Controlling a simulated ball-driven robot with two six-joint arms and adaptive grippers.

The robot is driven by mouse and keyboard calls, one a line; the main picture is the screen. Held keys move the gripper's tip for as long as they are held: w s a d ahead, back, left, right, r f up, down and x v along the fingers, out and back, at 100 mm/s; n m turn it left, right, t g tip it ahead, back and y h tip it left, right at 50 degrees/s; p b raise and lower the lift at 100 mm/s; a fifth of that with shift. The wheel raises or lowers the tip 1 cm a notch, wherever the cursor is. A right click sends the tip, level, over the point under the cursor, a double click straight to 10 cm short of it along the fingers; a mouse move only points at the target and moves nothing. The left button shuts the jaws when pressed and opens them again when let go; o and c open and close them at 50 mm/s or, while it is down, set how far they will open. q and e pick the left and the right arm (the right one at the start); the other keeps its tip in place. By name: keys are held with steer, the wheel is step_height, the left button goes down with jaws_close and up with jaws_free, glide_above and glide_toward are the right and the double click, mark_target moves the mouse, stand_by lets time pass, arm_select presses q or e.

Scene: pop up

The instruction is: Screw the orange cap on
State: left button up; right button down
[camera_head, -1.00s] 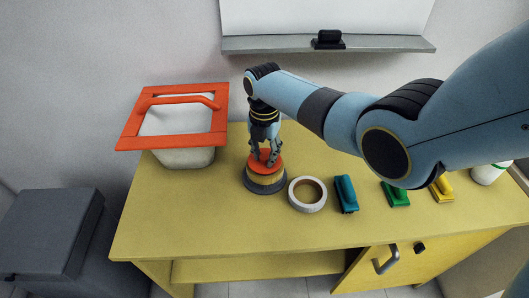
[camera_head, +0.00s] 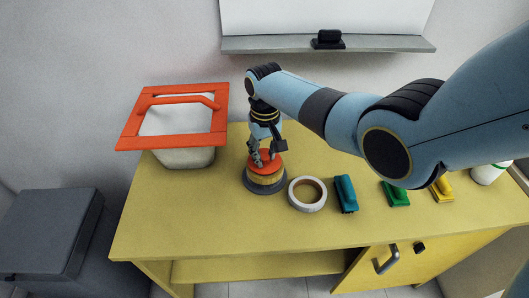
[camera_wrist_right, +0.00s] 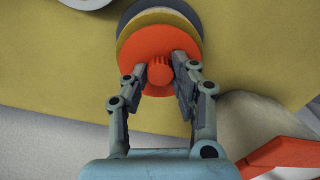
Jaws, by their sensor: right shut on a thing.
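The orange cap (camera_head: 257,167) sits on top of a round wooden-coloured jar (camera_head: 266,180), which stands in a dark grey round base (camera_head: 265,190) on the yellow table. In the right wrist view the cap (camera_wrist_right: 134,65) is a flat disc with a ribbed knob (camera_wrist_right: 160,71) in its middle. My right gripper (camera_head: 265,158) points down from above. In the right wrist view its fingers (camera_wrist_right: 161,76) are shut on the knob from both sides. Whether the cap's threads are engaged cannot be seen. My left gripper is not in view.
Teal (camera_head: 346,193), green (camera_head: 395,194) and yellow (camera_head: 441,188) brushes lie farther right. A white bin with an orange lid (camera_head: 126,142) stands at the left. The table's front left (camera_head: 170,225) is clear.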

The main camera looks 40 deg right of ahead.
steer(key=m, duration=0.6)
steer(key=shift+m, duration=0.3)
steer(key=m, duration=0.9)
steer(key=c, duration=1)
jaws_free()
steer(key=shift+m, duration=0.4)
